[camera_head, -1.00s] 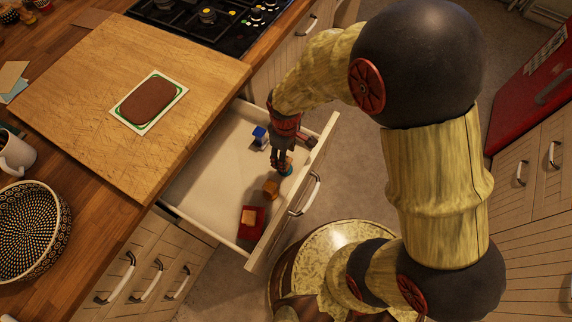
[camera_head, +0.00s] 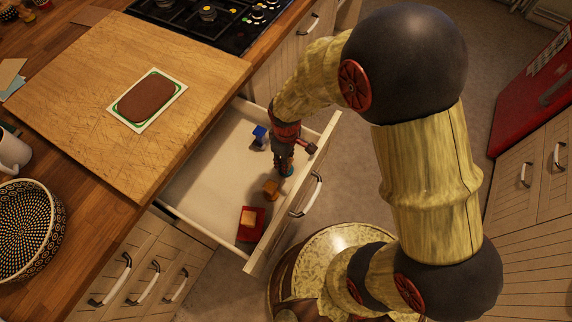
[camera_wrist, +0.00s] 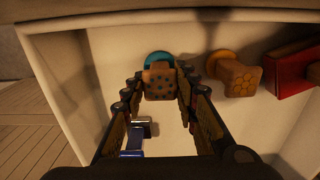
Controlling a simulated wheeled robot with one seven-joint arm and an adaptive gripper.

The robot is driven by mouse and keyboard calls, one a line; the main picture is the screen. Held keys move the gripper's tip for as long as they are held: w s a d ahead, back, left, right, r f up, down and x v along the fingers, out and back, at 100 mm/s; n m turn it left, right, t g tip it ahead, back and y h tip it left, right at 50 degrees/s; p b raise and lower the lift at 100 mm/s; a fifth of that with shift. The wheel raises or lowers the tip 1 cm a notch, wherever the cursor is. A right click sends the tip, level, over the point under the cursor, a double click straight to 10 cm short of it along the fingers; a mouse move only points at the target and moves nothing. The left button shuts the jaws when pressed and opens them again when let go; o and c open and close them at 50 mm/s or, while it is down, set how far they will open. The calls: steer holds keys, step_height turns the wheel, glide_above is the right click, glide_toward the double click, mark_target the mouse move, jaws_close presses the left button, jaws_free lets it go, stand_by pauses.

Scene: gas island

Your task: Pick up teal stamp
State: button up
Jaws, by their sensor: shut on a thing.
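The teal stamp has a wooden block handle (camera_wrist: 158,82) with dark dots and a round teal base (camera_wrist: 158,60). It is in the open drawer, near the drawer front. In the head view only a bit of teal (camera_head: 288,172) shows below my gripper (camera_head: 283,167), which hides the rest. In the wrist view my gripper (camera_wrist: 160,78) has a finger on each side of the wooden block and is shut on it. I cannot tell whether the stamp touches the drawer floor.
The open drawer (camera_head: 215,165) also holds a blue stamp (camera_head: 260,134), an orange-based wooden stamp (camera_head: 271,187) and a red box (camera_head: 252,232) with a wooden stamp on it. The drawer front (camera_head: 290,205) is close beside my gripper. A cutting board (camera_head: 85,100) lies on the counter.

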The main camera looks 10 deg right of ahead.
jaws_close()
step_height(320, 180, up, 10)
steer(key=p, duration=0.4)
stand_by(0.3)
jaws_free()
steer(key=c, duration=0.6)
jaws_close()
